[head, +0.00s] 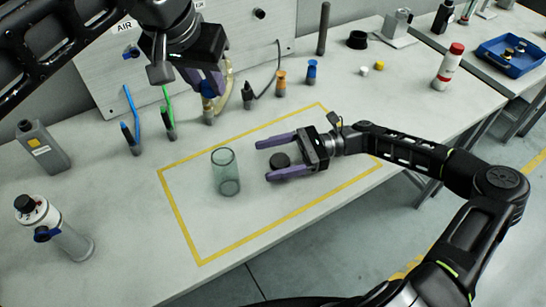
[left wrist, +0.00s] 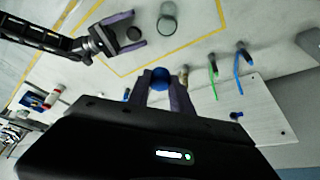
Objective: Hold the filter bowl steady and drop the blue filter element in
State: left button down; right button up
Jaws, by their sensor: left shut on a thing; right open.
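The clear greenish filter bowl (head: 226,172) stands upright and looks empty inside the yellow-taped area; it also shows in the left wrist view (left wrist: 167,22). My left gripper (head: 208,84) is shut on the blue filter element (left wrist: 160,78), whose blue end shows between the purple fingers; the rest is largely hidden. It is up behind the bowl, near the back panel, apart from the bowl. My right gripper (head: 276,158) is open, right of the bowl, its fingers pointing at it without touching. A black round cap (head: 280,160) lies between those fingers.
Several fittings stand along the back, including an orange-topped one (head: 281,83) and a blue-topped one (head: 311,72). A grey canister (head: 42,147) and a white cylinder (head: 55,228) stand at left. A red-capped bottle (head: 449,66) is at right. The taped area's front is clear.

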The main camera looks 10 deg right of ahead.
aim_at(223, 170)
jog(key=shift+s, duration=0.15)
jog(key=a, duration=1.2)
jog(key=shift+s, duration=0.25)
jog(key=c, duration=1.5)
